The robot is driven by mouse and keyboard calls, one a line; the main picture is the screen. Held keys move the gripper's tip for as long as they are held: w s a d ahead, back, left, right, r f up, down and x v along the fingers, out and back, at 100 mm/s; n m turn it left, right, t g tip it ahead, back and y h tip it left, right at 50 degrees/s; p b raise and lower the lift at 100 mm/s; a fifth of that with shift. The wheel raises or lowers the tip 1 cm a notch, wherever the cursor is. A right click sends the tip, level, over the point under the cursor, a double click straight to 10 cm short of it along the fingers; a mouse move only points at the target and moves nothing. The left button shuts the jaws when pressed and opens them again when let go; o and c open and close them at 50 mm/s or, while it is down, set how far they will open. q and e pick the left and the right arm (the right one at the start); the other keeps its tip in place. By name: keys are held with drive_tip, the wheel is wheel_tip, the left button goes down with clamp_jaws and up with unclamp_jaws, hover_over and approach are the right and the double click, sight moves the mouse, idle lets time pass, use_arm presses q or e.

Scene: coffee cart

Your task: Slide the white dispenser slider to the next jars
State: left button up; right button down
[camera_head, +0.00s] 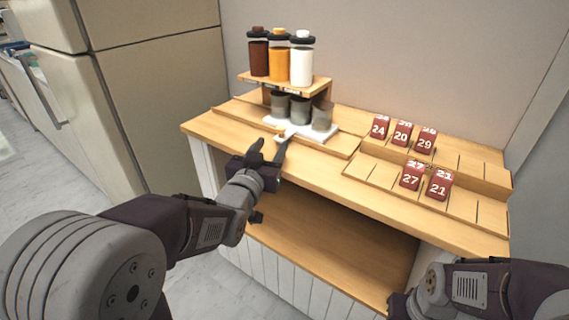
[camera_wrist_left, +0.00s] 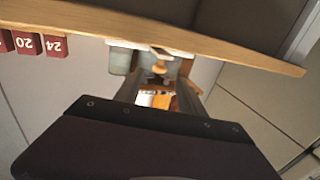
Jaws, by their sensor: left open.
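The white dispenser slider (camera_head: 322,134) lies on the cart's upper level, under a small wooden shelf (camera_head: 313,87). Several grey-looking cups (camera_head: 300,110) stand on it. A small wooden knob (camera_head: 281,131) is at its front left; the knob also shows in the left wrist view (camera_wrist_left: 160,67). Above, three jars stand on the shelf: brown (camera_head: 258,55), orange (camera_head: 279,60) and white (camera_head: 301,62). My left gripper (camera_head: 270,150) is open just in front of the knob, its fingers towards it; contact cannot be told. My right gripper (camera_head: 398,304) is partly in view at the bottom; its fingers are unclear.
Red numbered tags (camera_head: 402,135) stand in a wooden sectioned rack (camera_head: 470,184) on the right of the cart. The cart's front edge (camera_head: 330,192) runs below my left gripper, with an open lower shelf (camera_head: 330,255) under it. A beige fridge (camera_head: 160,90) stands left.

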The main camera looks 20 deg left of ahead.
sight(280, 133)
use_arm(q)
drive_tip(key=shift+s, duration=0.1)
drive_tip(key=w+b, duration=0.1)
drive_tip(key=w, duration=0.8)
drive_tip(key=shift+d+f, duration=0.1)
drive_tip(key=shift+d, duration=0.05)
clamp_jaws()
idle(1.1)
